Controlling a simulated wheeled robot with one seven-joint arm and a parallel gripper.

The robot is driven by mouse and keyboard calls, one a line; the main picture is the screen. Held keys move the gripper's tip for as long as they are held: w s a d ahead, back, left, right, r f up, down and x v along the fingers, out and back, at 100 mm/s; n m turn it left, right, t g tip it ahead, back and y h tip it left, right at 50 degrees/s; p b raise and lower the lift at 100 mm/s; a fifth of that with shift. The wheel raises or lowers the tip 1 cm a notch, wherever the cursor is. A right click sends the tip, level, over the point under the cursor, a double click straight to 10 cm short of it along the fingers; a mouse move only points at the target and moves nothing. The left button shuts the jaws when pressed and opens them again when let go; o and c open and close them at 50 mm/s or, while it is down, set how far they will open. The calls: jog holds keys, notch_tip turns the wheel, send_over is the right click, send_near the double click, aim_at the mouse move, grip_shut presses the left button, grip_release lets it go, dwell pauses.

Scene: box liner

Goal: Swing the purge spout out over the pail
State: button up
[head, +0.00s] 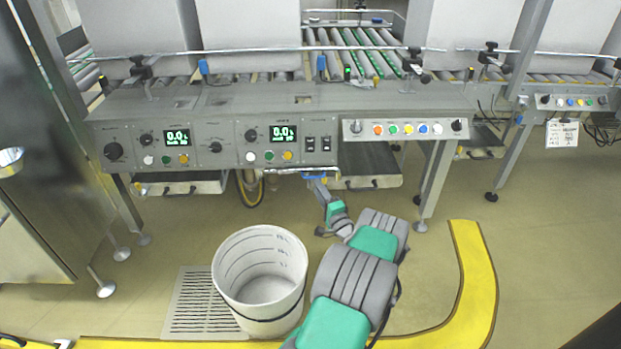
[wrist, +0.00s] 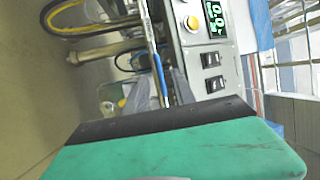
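The white pail (head: 236,262) stands open and upright on the floor, left of my arm, its rim facing up and its inside empty as far as I see. My gripper (head: 318,186) is at the console's lower front edge, above and behind the pail. A small blue part (head: 314,175) shows right at its tip; I cannot tell whether this is the purge spout. In the wrist view a thin blue-edged bar (wrist: 157,55) runs down to the grey fingers (wrist: 163,90). My green and black wrist housing hides much there, so the grip is unclear.
The console (head: 225,130) with displays and knobs overhangs my gripper. A yellow hose (head: 251,188) hangs left of it. A floor grate (head: 195,305) lies beside the pail, and a table leg (head: 436,180) stands to the right. Yellow floor marking (head: 478,275) curves at right.

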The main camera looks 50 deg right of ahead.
aim_at(310, 178)
jog(key=b+x, duration=0.1)
jog(key=x, duration=0.5)
jog(key=shift+w, duration=0.25)
grip_shut()
jog(key=shift+w+a+r, duration=0.1)
jog(key=shift+w+r, duration=0.05)
dwell(1.0)
